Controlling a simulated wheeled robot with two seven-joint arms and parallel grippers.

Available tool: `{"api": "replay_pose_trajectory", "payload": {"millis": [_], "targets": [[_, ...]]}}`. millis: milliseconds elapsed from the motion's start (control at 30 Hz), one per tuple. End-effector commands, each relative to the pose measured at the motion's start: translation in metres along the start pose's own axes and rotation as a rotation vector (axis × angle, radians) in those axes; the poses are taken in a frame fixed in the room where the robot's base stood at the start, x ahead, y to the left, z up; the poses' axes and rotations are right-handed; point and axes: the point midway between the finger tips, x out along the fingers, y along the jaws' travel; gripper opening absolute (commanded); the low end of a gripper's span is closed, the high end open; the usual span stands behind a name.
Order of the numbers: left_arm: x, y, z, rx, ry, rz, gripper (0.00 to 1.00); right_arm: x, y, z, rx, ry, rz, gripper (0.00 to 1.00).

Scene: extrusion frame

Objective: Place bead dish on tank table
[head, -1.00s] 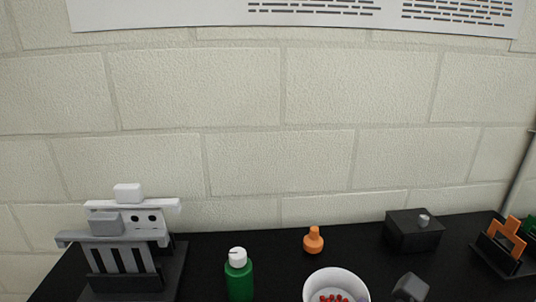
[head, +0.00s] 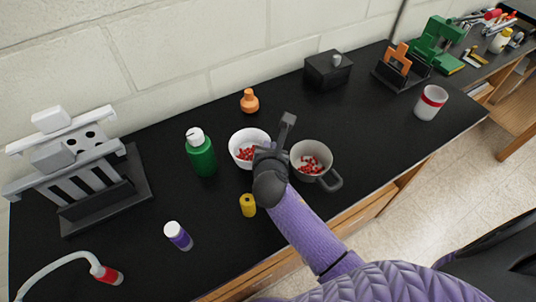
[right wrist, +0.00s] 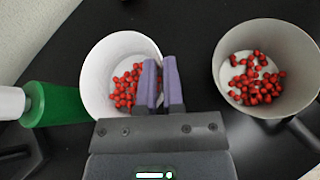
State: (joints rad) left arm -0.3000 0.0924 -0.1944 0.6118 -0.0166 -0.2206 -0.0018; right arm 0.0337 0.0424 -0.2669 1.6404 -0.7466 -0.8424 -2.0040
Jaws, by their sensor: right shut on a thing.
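The bead dish, a white bowl (head: 241,152) with red beads in it, is on the black table in the middle of the head view. It also shows in the right wrist view (right wrist: 91,84). My right gripper (right wrist: 160,84) is shut on the dish's right rim, one finger inside and one outside. In the head view my right gripper (head: 268,160) hides part of the dish's near right side. The dish looks level; I cannot tell whether it touches the table. My left gripper is not in view. I see no tank in these frames.
A grey mug (head: 326,150) with red beads stands close right of my gripper. A green bottle (head: 201,156), yellow cylinder (head: 248,205) and orange flask (head: 249,101) stand around the dish. A grey rack is left. Another table lies beyond, at the upper right.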

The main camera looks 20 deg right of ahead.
Motion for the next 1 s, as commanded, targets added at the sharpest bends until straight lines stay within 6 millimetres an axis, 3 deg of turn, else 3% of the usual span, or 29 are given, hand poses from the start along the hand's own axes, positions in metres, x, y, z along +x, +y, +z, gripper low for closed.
{"api": "replay_pose_trajectory", "payload": {"millis": [200,533,567,700,1000], "targets": [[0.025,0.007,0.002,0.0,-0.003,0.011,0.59,0.019,-0.007,-0.037,-0.001,0.003,0.0,0.0],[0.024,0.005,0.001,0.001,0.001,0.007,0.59,0.021,-0.007,-0.037,-0.002,-0.001,0.0,0.0],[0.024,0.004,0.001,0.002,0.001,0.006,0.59,0.02,-0.007,-0.037,-0.002,-0.001,0.0,0.16],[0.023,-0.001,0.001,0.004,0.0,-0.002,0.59,0.02,-0.007,-0.037,-0.002,-0.001,0.0,0.45],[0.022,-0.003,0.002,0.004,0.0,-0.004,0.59,0.019,-0.007,-0.034,-0.001,-0.001,0.0,0.45]]}}
